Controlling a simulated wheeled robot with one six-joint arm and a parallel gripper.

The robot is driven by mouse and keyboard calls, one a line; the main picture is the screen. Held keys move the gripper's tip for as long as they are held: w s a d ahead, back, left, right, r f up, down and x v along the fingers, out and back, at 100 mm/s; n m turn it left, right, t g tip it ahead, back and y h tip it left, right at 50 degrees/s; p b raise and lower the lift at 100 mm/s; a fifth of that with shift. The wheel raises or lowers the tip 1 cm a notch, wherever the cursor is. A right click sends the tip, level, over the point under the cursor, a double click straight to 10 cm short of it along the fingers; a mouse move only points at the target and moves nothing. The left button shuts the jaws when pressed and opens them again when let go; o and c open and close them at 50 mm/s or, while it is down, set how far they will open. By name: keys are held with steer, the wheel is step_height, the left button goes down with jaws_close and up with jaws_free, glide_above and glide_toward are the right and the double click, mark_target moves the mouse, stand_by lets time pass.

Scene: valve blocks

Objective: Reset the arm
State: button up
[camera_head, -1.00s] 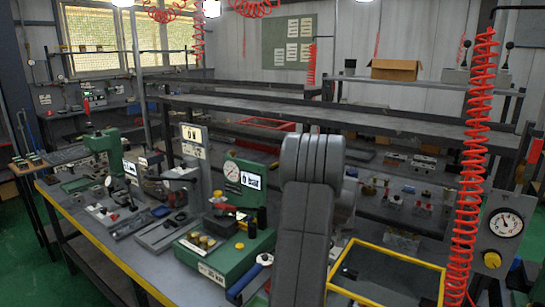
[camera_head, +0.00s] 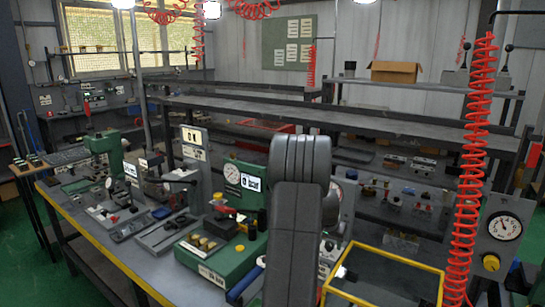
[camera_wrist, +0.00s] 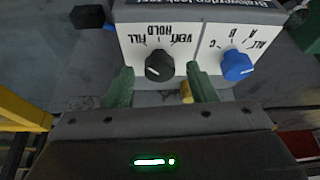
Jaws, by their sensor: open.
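My gripper (camera_wrist: 159,70) shows in the wrist view as two green fingers, spread apart with nothing held between them. Beyond the fingertips is a white panel (camera_wrist: 202,24), seen upside down. It carries a black knob (camera_wrist: 159,66) marked VENT, HOLD and FILL, and a blue knob (camera_wrist: 237,66) marked A, B, C and ALL. The black knob lies between the fingertips in the picture; I cannot tell whether they touch it. In the head view my grey arm stands in the foreground and hides my gripper.
The bench (camera_head: 85,218) carries a green test stand (camera_head: 222,262) with a gauge, left of my arm. A yellow-edged tray (camera_head: 395,257) lies right of my arm. A red coiled hose (camera_head: 473,165) hangs farther right, beside a gauge box (camera_head: 500,232).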

steer(key=shift+a+m+g+h, duration=0.1)
steer(key=shift+m+g+h, duration=0.2)
steer(key=shift+m, duration=0.6)
